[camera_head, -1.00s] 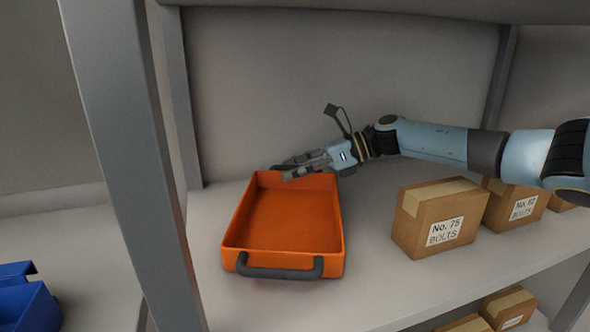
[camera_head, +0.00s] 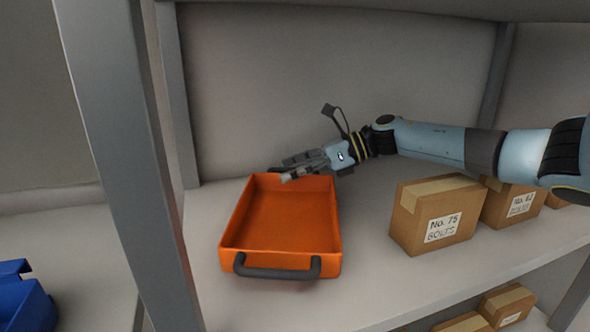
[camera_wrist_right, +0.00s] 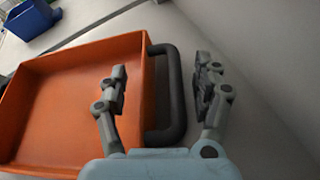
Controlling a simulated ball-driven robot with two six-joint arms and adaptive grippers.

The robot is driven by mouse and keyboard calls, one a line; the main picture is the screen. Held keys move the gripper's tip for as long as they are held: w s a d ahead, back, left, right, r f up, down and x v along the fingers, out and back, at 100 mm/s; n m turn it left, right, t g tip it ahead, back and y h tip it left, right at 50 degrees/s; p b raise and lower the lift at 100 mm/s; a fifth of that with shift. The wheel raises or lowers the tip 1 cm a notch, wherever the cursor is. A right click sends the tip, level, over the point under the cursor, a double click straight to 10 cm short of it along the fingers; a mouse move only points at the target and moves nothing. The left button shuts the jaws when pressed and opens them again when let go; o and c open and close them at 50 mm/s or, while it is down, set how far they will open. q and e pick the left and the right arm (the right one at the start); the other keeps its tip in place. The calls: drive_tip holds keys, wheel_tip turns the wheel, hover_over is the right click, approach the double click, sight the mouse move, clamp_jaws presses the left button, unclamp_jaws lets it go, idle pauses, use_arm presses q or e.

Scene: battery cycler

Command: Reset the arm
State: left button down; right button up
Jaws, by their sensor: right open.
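My right gripper (camera_head: 284,170) is at the far end of an orange tray (camera_head: 232,232) on the shelf. In the right wrist view, the gripper (camera_wrist_right: 162,80) is open, with one finger over the tray's inside and the other beyond its far handle (camera_wrist_right: 172,95). The handle lies between the fingers, and I cannot tell whether they touch it. The orange tray (camera_wrist_right: 75,55) looks empty. My left gripper is not in view.
A cardboard box labelled No. 75 bolts (camera_head: 437,215) stands right of the tray, with another box (camera_head: 512,203) behind it. A grey shelf post (camera_head: 125,160) is at left. A blue bin (camera_head: 25,300) sits lower left. Boxes (camera_head: 505,303) lie on the shelf below.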

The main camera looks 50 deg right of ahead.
drive_tip(key=v, duration=0.6)
drive_tip(key=shift+v, duration=0.75)
